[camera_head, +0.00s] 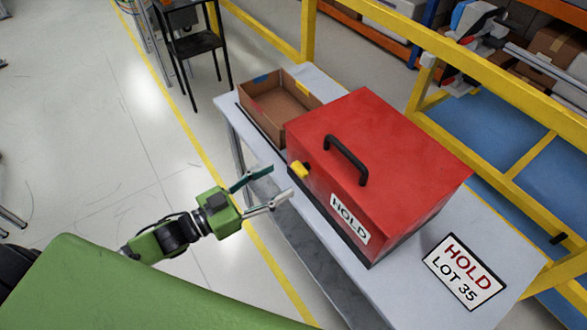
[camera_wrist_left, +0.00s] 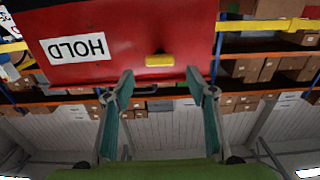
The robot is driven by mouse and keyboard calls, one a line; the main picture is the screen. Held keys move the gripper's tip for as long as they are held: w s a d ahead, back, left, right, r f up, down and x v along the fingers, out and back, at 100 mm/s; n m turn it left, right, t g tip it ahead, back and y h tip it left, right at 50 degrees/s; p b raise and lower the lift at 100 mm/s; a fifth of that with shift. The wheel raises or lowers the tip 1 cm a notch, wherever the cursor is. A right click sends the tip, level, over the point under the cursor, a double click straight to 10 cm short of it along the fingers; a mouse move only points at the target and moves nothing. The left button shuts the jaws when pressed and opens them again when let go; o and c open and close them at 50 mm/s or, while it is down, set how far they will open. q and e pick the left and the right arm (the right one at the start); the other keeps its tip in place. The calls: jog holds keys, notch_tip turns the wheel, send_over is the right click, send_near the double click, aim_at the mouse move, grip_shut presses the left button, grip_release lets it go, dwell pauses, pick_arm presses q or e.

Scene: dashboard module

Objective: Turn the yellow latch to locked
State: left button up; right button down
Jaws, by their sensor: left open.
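A yellow latch (camera_head: 299,170) sits on the front face of a red box (camera_head: 380,150) with a black handle on its lid. The box stands on a grey table. In the left wrist view the latch (camera_wrist_left: 160,60) lies flat across the picture, just beyond and between the fingertips. My left gripper (camera_head: 272,187) is open and empty, a short way in front of the latch and apart from it. Its two fingers also show in the left wrist view (camera_wrist_left: 160,84). My right gripper is in neither view.
An open cardboard box (camera_head: 262,112) stands at the table's far left, beside the red box. A "HOLD LOT 35" sign (camera_head: 464,271) lies on the table at the right. A yellow rail (camera_head: 500,85) runs behind the table.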

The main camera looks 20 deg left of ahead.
aim_at(296, 171)
pick_arm(q)
jog(key=p+x, duration=0.1)
jog(key=x, duration=0.5)
jog(key=c, duration=1.1)
